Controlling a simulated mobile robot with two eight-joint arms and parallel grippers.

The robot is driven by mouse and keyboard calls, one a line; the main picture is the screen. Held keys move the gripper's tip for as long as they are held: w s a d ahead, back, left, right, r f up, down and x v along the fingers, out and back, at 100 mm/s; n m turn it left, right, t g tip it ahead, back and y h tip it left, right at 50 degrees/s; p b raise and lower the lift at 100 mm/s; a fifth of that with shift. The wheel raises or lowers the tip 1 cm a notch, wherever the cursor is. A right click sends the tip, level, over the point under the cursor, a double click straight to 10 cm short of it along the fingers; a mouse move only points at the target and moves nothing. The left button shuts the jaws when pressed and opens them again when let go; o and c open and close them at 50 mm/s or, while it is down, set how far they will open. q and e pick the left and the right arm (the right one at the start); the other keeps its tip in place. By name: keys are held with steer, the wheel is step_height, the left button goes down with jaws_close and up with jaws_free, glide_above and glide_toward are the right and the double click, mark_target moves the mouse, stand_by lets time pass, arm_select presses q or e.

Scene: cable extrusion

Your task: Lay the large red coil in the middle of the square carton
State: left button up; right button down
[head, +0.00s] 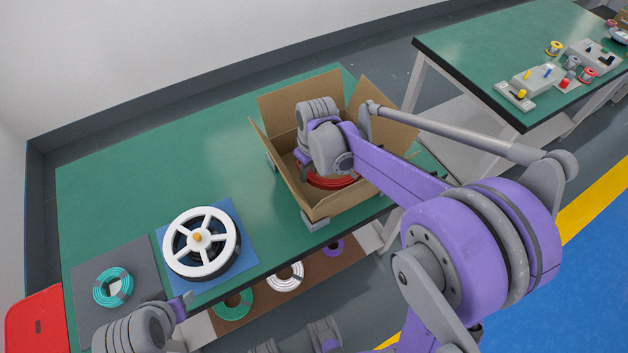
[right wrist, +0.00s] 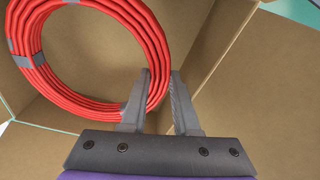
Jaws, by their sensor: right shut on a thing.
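The large red coil (head: 331,181) is inside the square carton (head: 318,206), low down, partly hidden by my right arm in the head view. In the right wrist view the red coil (right wrist: 140,40) has grey ties around it, and brown carton walls and floor (right wrist: 70,115) surround it. My right gripper (right wrist: 160,85) reaches down into the carton and is shut on the coil's near edge. I cannot tell whether the coil touches the carton floor. My left arm's end (head: 165,318) shows at the lower left; its jaws are too unclear to judge.
The carton's flaps stand open on the green table (head: 130,185). A white spool (head: 201,244) on a blue mat and a green coil (head: 113,287) on a grey mat lie at the left. More coils lie on a lower brown shelf (head: 262,300). A second table (head: 500,45) stands at the right.

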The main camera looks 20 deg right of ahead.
mark_target(309, 190)
step_height(309, 190, down, 2)
steer(key=shift+w, duration=0.15)
steer(key=shift+f, duration=1.65)
steer(key=shift+f+b, duration=0.1)
steer(key=shift+b, duration=0.2)
steer(key=c, duration=1.1)
jaws_free()
steer(key=shift+f, duration=0.1)
steer(key=o, duration=0.4)
steer(key=shift+o, duration=0.2)
steer(key=shift+r, duration=0.55)
steer(key=r, duration=0.3)
steer(key=s+r+p, duration=0.1)
steer(key=r, duration=0.7)
steer(key=shift+s+d+r, duration=0.15)
steer(key=shift+s+d, duration=0.1)
